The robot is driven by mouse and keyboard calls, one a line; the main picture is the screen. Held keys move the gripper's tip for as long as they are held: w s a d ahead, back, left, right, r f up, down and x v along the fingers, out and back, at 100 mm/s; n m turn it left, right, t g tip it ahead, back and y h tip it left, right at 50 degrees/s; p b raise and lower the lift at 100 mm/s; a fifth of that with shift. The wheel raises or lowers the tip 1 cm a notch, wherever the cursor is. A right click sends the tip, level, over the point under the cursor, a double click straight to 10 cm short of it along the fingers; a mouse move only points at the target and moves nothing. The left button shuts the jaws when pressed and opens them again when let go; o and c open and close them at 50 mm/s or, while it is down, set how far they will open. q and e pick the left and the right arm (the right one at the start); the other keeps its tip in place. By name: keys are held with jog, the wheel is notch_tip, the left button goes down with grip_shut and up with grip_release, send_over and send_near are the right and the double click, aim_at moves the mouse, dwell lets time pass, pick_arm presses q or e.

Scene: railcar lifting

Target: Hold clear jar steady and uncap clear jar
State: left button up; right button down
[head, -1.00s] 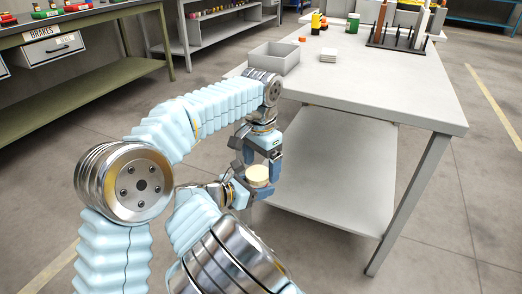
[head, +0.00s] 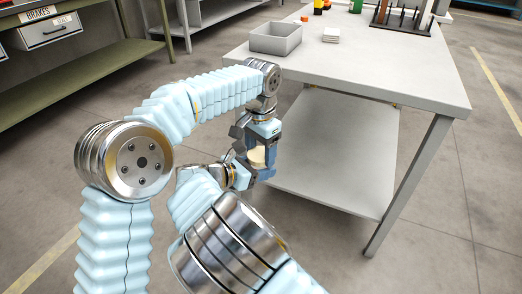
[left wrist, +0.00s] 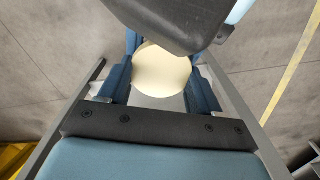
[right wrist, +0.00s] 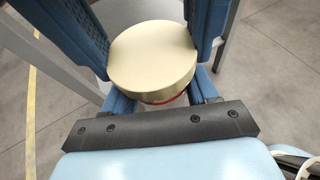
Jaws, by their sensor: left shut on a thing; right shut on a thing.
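The clear jar's round cream lid (head: 257,157) is off the table's near left edge, between my two grippers. The lid also shows in the left wrist view (left wrist: 160,72) and, with a thin red ring under it, in the right wrist view (right wrist: 153,55). My left gripper (head: 260,150) points down from above and is shut on the lid. My right gripper (head: 258,176) comes in from the side, lower down, and is shut on the jar under the lid. The jar body is mostly hidden by fingers and lid. I cannot tell whether lid and jar are apart.
The grey table (head: 390,80) with a lower shelf (head: 335,150) stands just right of the grippers. A grey open bin (head: 275,38) sits at its left end, near my left arm. A white stack (head: 331,35) and bottles stand farther back. A green bench (head: 80,75) is at left.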

pick_arm(q)
jog(key=n, duration=0.3)
jog(key=d+n, duration=0.1)
jog(key=n, duration=0.2)
jog(key=shift+s, duration=0.2)
jog(key=o, duration=1.2)
jog(key=shift+a, duration=0.1)
jog(key=shift+w, duration=0.1)
jog(key=shift+w+a, duration=0.1)
jog(key=shift+a, duration=0.15)
